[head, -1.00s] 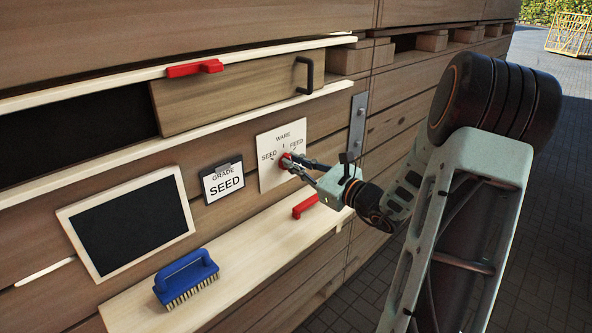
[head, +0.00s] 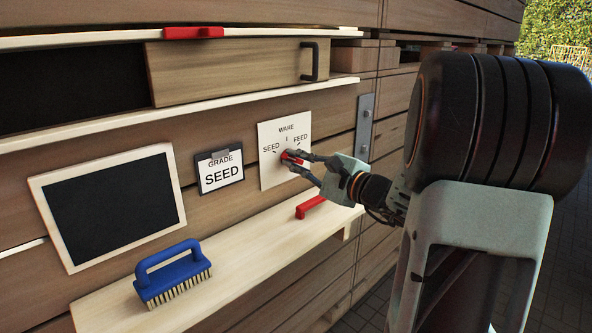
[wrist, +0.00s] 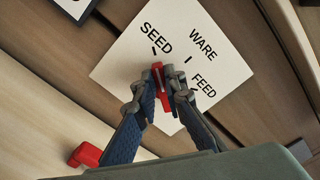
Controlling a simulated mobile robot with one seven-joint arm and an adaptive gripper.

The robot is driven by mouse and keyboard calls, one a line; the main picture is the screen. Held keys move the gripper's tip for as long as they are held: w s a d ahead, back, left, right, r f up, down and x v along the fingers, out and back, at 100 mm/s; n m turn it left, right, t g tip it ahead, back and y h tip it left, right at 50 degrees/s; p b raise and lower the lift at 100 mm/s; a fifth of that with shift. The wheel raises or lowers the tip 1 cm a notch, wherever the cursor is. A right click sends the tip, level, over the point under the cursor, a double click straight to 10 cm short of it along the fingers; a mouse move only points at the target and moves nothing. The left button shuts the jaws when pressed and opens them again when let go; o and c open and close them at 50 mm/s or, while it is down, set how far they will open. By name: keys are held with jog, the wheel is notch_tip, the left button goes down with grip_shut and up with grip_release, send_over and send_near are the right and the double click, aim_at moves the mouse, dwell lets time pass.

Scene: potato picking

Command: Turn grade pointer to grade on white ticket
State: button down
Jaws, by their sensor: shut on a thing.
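The white ticket (head: 221,176) hangs in a dark clip on the plank wall and reads "GRADE SEED". To its right is the white dial plate (head: 267,177) marked SEED, WARE and FEED. It also shows in the wrist view (wrist: 120,70). My gripper (head: 296,161) is shut on the red grade pointer (wrist: 157,72) at the plate's middle, one finger on each side. In the wrist view the pointer's visible end lies just below the SEED tick and seems directed at it.
Below the dial is a pale shelf (head: 235,258) with a blue brush (head: 175,270) and a red handle (head: 310,206). A framed blackboard (head: 110,207) is at left. A sliding wooden panel (head: 225,77) with a black handle is above.

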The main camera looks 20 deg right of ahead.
dwell(0.3)
jog(key=c, duration=2)
grip_release()
jog(key=v, duration=1.2)
jog(key=shift+f, duration=0.1)
